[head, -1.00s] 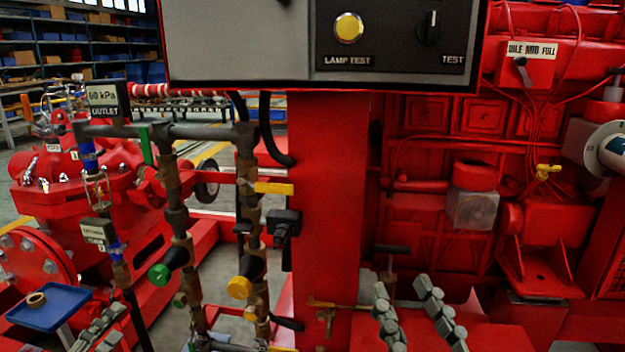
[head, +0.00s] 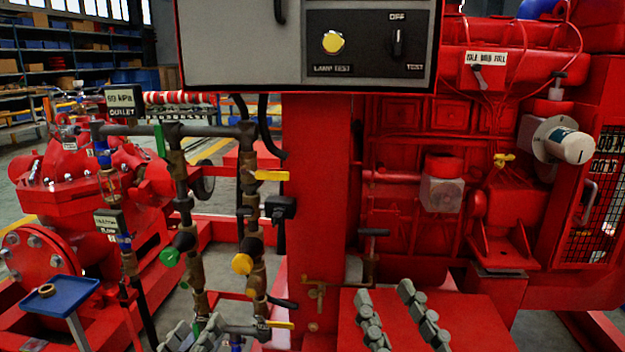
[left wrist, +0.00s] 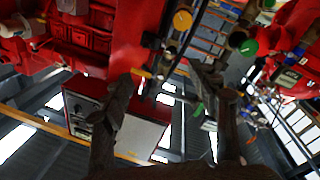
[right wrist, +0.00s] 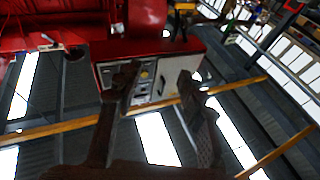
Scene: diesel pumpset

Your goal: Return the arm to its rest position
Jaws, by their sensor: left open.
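My left gripper (head: 194,334) is at the bottom of the head view, below the pipe rack, with its grey fingers apart. In the left wrist view its two fingers (left wrist: 160,88) stand wide apart with nothing between them. My right gripper (head: 396,312) is at the bottom centre of the head view, in front of a red flat-topped block. In the right wrist view its fingers (right wrist: 160,78) are apart and empty. Both grippers point upward. Whether either finger touches anything cannot be told.
A control panel (head: 240,45) hangs above a red column (head: 312,190). Pipes with a green knob (head: 170,257), a yellow knob (head: 242,264) and yellow-handled valves stand left of it. The red engine (head: 510,215) is at right. A blue tray (head: 55,298) is at lower left.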

